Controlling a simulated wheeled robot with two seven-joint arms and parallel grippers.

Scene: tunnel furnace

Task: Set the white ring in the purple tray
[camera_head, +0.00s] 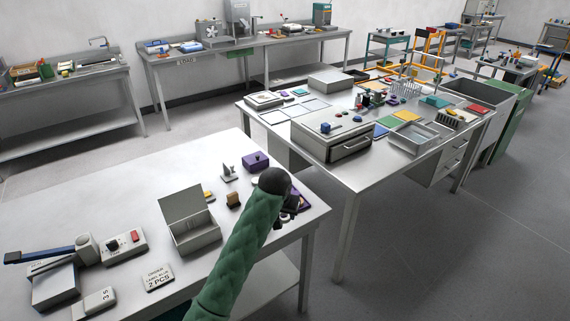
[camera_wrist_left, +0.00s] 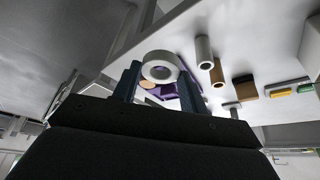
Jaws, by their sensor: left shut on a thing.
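The white ring (camera_wrist_left: 160,67) shows in the left wrist view between the two blue fingers of my left gripper (camera_wrist_left: 159,80), which is shut on it. The purple tray (camera_wrist_left: 166,91) lies behind the ring in that view, partly covered by the ring and fingers, with a tan round piece (camera_wrist_left: 147,84) at it. In the head view my left gripper (camera_head: 288,212) is at the right end of the near table, mostly hidden by my green-sleeved arm. Part of the purple tray (camera_head: 304,200) shows beside it. I cannot tell whether the ring touches the tray. My right gripper is not in view.
On the near table (camera_head: 120,205) stand a purple box (camera_head: 256,161), a brown block (camera_head: 233,200), an open grey box (camera_head: 194,240) and a lettered card (camera_head: 158,277). The tray is close to the table's right edge. A cluttered second table (camera_head: 350,178) stands beyond a gap.

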